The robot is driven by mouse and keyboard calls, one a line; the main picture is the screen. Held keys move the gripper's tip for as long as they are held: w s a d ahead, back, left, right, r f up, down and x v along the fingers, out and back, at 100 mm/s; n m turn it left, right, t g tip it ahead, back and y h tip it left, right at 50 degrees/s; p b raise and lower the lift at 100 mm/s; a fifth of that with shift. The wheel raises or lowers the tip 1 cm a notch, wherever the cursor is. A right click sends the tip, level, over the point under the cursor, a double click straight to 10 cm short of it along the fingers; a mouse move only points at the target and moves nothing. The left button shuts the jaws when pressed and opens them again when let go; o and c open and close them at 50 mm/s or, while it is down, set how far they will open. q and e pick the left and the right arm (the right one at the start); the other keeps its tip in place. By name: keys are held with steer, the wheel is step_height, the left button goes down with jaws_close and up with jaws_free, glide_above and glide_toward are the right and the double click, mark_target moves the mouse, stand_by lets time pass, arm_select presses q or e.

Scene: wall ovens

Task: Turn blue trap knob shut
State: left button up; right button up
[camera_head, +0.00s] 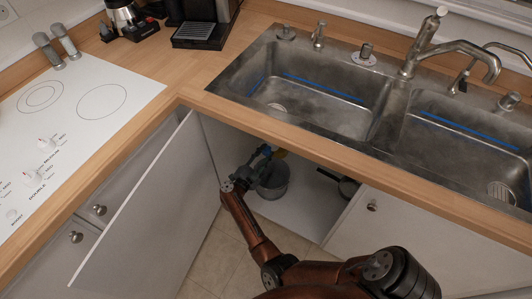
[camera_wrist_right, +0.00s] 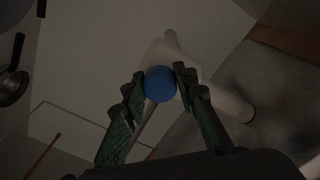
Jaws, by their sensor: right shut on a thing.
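The blue trap knob (camera_wrist_right: 161,84) shows as a round blue ball at the centre of the right wrist view. A pale pipe (camera_wrist_right: 232,104) runs behind it. My right gripper (camera_wrist_right: 161,81) has its two dark green fingers on either side of the knob and is shut on it. In the head view my right gripper (camera_head: 258,163) reaches into the open cabinet under the sink, and I cannot make out the knob apart from it there. My left gripper is in neither view.
A grey bucket (camera_head: 273,184) stands on the cabinet floor below my gripper. A dark pan (camera_head: 347,187) is at the right inside. The open door (camera_head: 145,205) stands to the left of my arm. The counter edge (camera_head: 300,150) and sink (camera_head: 320,90) are above.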

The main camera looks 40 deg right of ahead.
steer(key=m, duration=0.3)
steer(key=shift+w+a+m, duration=0.1)
steer(key=shift+a+m, duration=0.05)
steer(key=shift+m, duration=0.15)
steer(key=m, duration=0.2)
steer(key=shift+m, duration=0.3)
steer(key=m, duration=0.2)
steer(key=shift+m+b, duration=0.3)
steer(key=shift+m, duration=0.1)
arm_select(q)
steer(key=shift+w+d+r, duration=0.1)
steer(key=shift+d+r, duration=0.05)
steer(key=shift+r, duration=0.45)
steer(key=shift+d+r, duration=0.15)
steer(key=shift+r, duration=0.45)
arm_select(e)
steer(key=shift+r+m, duration=0.1)
steer(key=shift+m, duration=0.7)
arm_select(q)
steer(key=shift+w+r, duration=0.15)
arm_select(e)
steer(key=o, duration=0.9)
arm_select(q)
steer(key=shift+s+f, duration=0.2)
arm_select(e)
steer(key=shift+o, duration=1.4)
